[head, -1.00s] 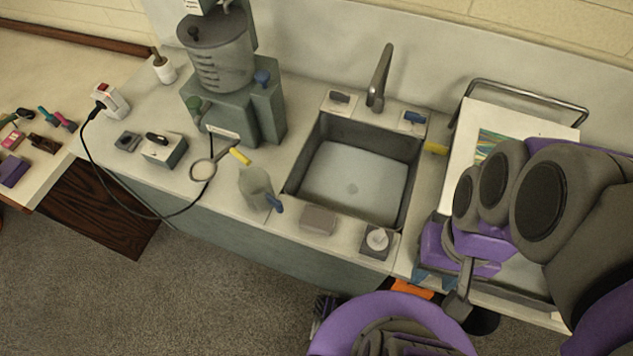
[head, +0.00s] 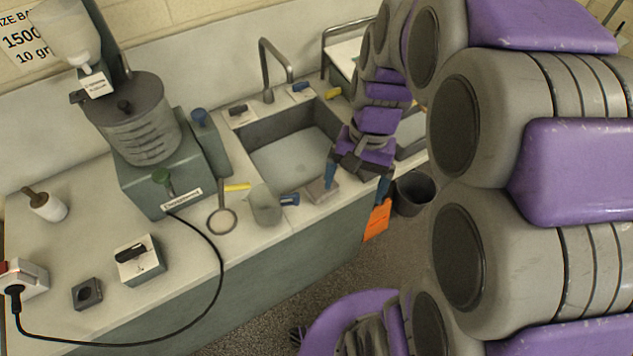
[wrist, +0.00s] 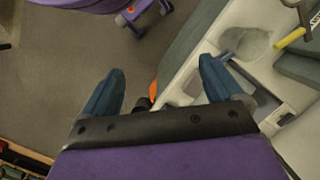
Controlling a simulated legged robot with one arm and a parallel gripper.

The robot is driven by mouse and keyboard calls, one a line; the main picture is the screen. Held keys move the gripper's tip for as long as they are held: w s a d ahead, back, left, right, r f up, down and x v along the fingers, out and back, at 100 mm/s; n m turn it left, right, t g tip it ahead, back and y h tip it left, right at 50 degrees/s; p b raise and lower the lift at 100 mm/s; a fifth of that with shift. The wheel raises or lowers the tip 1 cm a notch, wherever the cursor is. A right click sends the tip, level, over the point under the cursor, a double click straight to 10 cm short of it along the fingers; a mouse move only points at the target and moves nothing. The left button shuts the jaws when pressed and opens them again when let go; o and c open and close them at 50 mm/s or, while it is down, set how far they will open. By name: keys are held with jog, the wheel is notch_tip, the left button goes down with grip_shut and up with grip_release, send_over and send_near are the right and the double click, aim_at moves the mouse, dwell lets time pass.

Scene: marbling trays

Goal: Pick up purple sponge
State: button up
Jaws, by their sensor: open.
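My gripper (head: 357,184) is open and empty, with blue fingertips at the counter's front edge, right of the sink's near corner. In the wrist view its two fingers (wrist: 162,90) are spread apart, with floor and counter beyond. No clearly purple sponge shows in either current view. A dull grey-mauve block (head: 322,191) lies on the counter in front of the sink, close to the left fingertip; I cannot tell whether it is the sponge or whether they touch.
A grey pitcher (head: 265,205) with a blue handle and a round ring tool (head: 222,220) stand left of the block. The sink (head: 290,160) lies behind. A dark bucket (head: 412,192) and an orange tag (head: 377,220) are at right. A black cable (head: 215,290) loops over the counter.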

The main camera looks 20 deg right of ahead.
jog(key=w+d+f+m+y, duration=0.1)
jog(key=w+f+m, duration=0.15)
jog(key=w, duration=0.45)
jog(key=w+d+f+m+y, duration=0.1)
jog(key=w+d+f+m, duration=0.15)
jog(key=w, duration=0.45)
jog(key=m, duration=0.3)
send_near(322, 185)
jog(key=shift+y, duration=0.3)
jog(key=b+x, duration=0.1)
jog(key=x, duration=0.3)
jog(key=shift+f, duration=0.2)
jog(key=shift+s+f+b, duration=0.2)
jog(key=shift+f+b, duration=0.1)
jog(key=shift+f, duration=0.65)
jog(key=b+x, duration=0.1)
jog(key=x, duration=0.3)
jog(key=shift+a, duration=0.15)
jog(key=c, duration=0.7)
